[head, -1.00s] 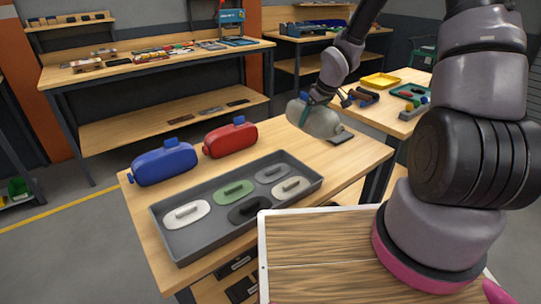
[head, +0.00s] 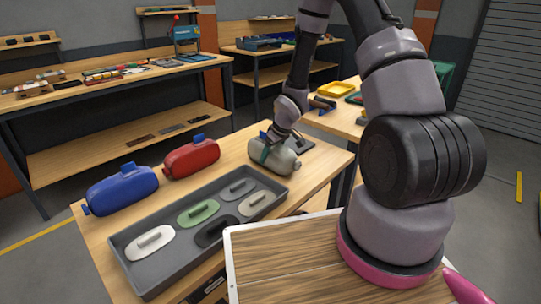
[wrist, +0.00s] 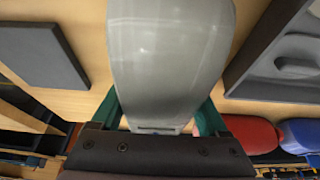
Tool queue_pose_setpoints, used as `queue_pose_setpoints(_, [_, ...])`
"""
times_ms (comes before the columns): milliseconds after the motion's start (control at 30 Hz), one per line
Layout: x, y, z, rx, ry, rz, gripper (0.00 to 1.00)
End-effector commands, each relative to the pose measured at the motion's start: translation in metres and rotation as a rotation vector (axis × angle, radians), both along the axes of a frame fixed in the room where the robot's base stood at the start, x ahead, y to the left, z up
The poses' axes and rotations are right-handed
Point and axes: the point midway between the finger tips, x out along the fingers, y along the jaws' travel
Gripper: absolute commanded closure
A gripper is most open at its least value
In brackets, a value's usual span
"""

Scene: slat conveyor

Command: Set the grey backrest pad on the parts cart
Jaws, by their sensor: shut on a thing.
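The grey backrest pad (head: 277,158) is a rounded block at the right part of the near wooden table in the head view. My gripper (head: 268,150) is shut on it, with green fingers at its sides. In the wrist view the pad (wrist: 170,55) fills the middle, between the fingers of my gripper (wrist: 162,112). The pad is at or just above the tabletop; I cannot tell whether it touches. I cannot tell which surface is the parts cart.
A blue pad (head: 122,189) and a red pad (head: 192,158) lie left of the grey one. A grey tray (head: 140,281) with several handled ovals is in front. A dark flat plate (wrist: 45,55) lies beside the grey pad. Another table with a yellow tray (head: 335,89) stands behind.

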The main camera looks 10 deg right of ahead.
Motion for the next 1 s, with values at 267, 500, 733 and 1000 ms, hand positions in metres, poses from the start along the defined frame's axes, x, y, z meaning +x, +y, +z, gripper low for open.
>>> queue_pose_setpoints(267, [0.0, 0.0, -0.002, 0.0, 0.0, 0.0, 0.0])
queue_pose_setpoints(500, [0.0, 0.0, 0.001, 0.001, -0.001, 0.0, 0.0])
queue_pose_setpoints(733, [-0.01, -0.009, 0.033, 0.001, -0.004, -0.003, 0.0])
queue_pose_setpoints(1000, [-0.029, -0.022, 0.087, 0.001, -0.003, -0.005, 0.0])
